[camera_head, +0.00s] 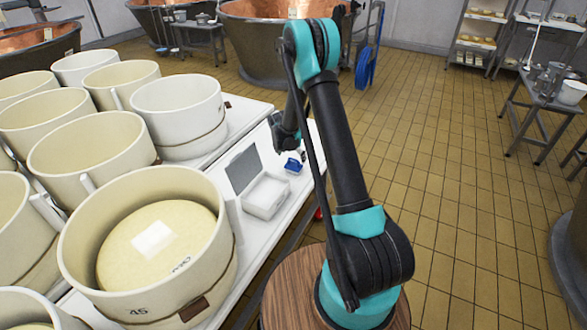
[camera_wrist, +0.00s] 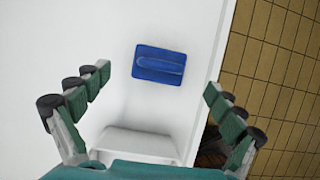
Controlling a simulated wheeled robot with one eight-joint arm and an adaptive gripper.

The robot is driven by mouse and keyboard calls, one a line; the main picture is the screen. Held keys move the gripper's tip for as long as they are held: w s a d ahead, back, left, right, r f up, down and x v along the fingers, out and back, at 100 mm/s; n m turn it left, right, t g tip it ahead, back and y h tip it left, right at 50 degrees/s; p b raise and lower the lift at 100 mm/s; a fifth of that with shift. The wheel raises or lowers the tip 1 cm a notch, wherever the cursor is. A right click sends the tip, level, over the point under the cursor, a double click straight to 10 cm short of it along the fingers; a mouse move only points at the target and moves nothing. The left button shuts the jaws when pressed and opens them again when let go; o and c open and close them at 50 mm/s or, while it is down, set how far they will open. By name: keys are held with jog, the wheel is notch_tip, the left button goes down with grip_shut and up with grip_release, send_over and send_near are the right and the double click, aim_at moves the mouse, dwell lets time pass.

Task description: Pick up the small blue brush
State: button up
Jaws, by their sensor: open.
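The small blue brush (camera_head: 293,165) lies on the white table (camera_head: 225,140), beside an open white box. In the wrist view the brush (camera_wrist: 160,65) is a blue block with a raised ridge along its top. It lies beyond and roughly between the two green-padded fingers of my gripper (camera_wrist: 158,82). The fingers are spread wide with nothing between them. In the head view my gripper is over the table near the brush, and its fingers are hard to make out.
The white box (camera_head: 265,196) has its lid up and shows partly in the wrist view (camera_wrist: 138,143). Large cream cheese moulds (camera_head: 150,245) crowd the table's left side. The table's right edge is close to the brush, with tiled floor (camera_head: 430,150) beyond.

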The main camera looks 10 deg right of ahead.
aim_at(293, 160)
jog(key=shift+x, duration=2.65)
jog(key=shift+c, duration=0.4)
jog(key=c, duration=1.3)
notch_tip(293, 160, up, 20)
jog(key=shift+r, duration=0.1)
jog(key=shift+c, duration=0.2)
jog(key=o, duration=0.6)
jog(key=shift+c, duration=1.4)
